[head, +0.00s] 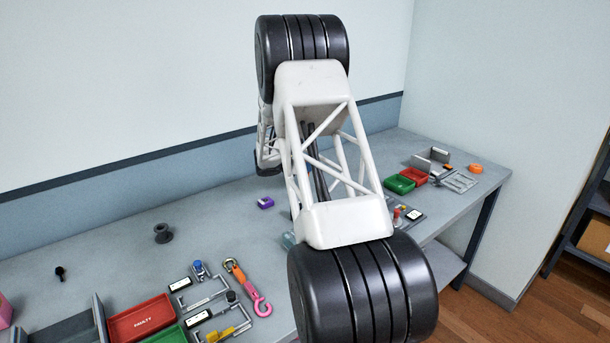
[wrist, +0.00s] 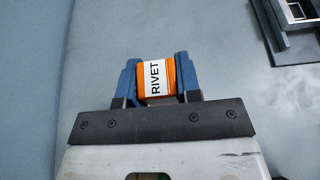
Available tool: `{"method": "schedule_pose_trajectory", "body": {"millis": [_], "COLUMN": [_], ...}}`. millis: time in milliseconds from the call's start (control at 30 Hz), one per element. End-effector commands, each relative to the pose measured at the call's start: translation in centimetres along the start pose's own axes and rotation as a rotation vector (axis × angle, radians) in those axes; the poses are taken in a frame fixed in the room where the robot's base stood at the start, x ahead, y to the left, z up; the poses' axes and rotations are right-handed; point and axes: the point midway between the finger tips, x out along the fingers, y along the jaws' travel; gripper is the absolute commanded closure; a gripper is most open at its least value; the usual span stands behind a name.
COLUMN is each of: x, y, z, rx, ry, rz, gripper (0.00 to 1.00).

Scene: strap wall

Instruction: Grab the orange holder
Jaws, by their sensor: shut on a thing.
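The orange holder (wrist: 171,76), with a white label reading RIVET, is between the two blue fingers of my gripper (wrist: 158,75) in the wrist view. The fingers press on its left and right sides, so my gripper is shut on it. Plain grey-blue surface shows around it; I cannot tell whether the holder touches that surface. In the head view my arm covers the middle of the bench, and the gripper and this holder cannot be made out there.
The grey bench (head: 110,232) bears a purple block (head: 265,202), a dark spool (head: 163,233), a red tray (head: 142,318), and a pink-orange hooked strap (head: 247,287). A grey metal fixture (wrist: 298,18) is at upper right.

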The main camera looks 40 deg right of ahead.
Motion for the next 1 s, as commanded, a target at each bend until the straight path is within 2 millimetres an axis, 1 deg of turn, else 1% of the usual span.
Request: {"method": "schedule_pose_trajectory", "body": {"millis": [33,100,300,467,1000], "x": [-0.3,-0.7,-1.3,-1.4,-1.4], "y": [0.0,0.0,0.0,0.0,0.0], "z": [0.8,1.6,3.2,3.5,3.5], "rx": [0.003,0.002,0.002,0.001,0.001], "ry": [-0.001,-0.001,0.0,0.0,0.0], "rz": [0.001,0.001,0.0,0.0,0.0], "gripper": [0.95,0.95,0.95,0.95,0.95]}}
